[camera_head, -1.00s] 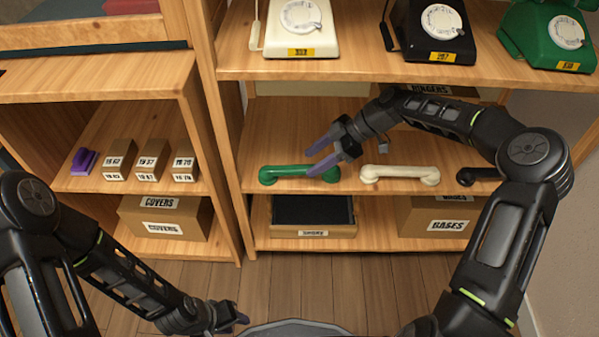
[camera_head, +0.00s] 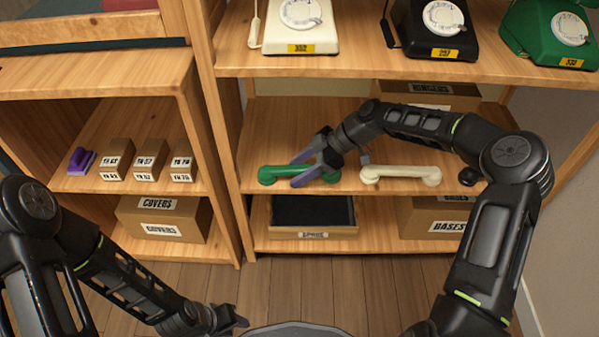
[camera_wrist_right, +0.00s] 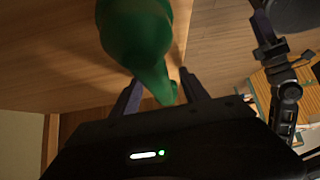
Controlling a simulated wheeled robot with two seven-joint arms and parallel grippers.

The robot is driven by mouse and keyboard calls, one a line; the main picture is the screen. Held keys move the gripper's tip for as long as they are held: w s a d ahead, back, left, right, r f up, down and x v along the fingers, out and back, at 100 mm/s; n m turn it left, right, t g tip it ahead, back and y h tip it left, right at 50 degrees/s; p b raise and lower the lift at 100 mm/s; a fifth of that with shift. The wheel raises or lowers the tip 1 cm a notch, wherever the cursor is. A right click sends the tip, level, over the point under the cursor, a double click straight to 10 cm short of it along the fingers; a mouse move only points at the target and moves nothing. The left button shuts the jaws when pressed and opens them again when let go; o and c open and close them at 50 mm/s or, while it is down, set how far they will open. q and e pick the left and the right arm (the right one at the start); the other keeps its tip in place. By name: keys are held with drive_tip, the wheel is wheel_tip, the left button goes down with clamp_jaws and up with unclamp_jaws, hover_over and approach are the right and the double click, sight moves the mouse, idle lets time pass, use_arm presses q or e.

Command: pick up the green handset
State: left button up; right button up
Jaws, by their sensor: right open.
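The green handset (camera_head: 272,174) lies on the middle shelf of the rack. My right gripper (camera_head: 298,170) is open at the handset, its two fingers pointing left, one above and one below it in the head view. In the right wrist view the handset (camera_wrist_right: 140,42) is large and close, its narrower end reaching down between the spread fingers (camera_wrist_right: 162,92). The fingers are apart; contact cannot be told. My left gripper (camera_head: 241,321) is low at the bottom of the head view, over the floor; its jaw opening is too small to judge.
A white handset (camera_head: 400,175) lies to the right on the same shelf; a black one (camera_head: 467,177) is mostly hidden by my right arm. White, black and green dial phones stand on the shelf above. A dark-lined tray (camera_head: 313,211) and a Bases box sit below.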

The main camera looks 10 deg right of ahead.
idle(0.4)
clamp_jaws()
idle(0.4)
